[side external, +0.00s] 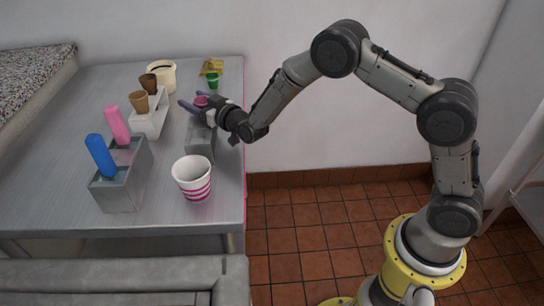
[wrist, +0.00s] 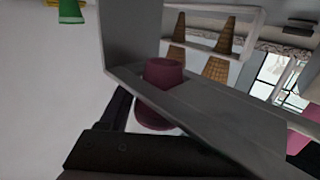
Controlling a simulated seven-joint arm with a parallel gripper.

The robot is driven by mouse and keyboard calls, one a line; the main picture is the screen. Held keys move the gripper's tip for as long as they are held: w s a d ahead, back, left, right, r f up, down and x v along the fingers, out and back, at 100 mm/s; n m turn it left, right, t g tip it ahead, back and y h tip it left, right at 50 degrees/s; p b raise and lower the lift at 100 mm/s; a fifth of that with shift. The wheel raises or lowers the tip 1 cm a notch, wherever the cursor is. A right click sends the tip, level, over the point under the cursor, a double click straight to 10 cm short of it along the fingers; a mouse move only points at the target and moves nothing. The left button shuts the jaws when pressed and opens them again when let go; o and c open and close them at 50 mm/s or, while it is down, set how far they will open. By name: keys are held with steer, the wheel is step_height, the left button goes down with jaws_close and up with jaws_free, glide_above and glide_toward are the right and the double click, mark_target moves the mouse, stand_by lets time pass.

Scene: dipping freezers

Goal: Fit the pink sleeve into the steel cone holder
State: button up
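The pink sleeve (side external: 201,101) is at the far end of the steel cone holder (side external: 200,141). In the wrist view, which looks upside down, the sleeve (wrist: 163,73) passes through the holder's top plate (wrist: 215,115). Its narrow part is on the far side of the plate and its wide rim (wrist: 153,119) on the near side, so it appears to sit in a hole. My gripper (side external: 195,101) has its fingers on either side of the sleeve's rim. One finger (wrist: 117,108) shows in the wrist view; the other is hidden. I cannot tell whether they touch the sleeve.
A pink-striped paper cup (side external: 192,178) stands near the holder. A white rack (side external: 149,124) with brown cones is left of it, and a grey box (side external: 122,188) with blue and pink handles is nearer. A green cone (side external: 213,81) and a cream tub (side external: 162,75) stand farther back.

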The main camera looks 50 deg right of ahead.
jaws_close()
steer(key=shift+r, duration=3)
steer(key=shift+d+h, duration=0.3)
step_height(320, 180, up, 9)
steer(key=m+g+h, duration=0.2)
steer(key=m+h, duration=0.2)
steer(key=h, duration=0.2)
steer(key=shift+d, duration=0.25)
steer(key=shift+s+f, duration=0.1)
steer(key=shift+m, duration=0.3)
steer(key=shift+f, duration=2.85)
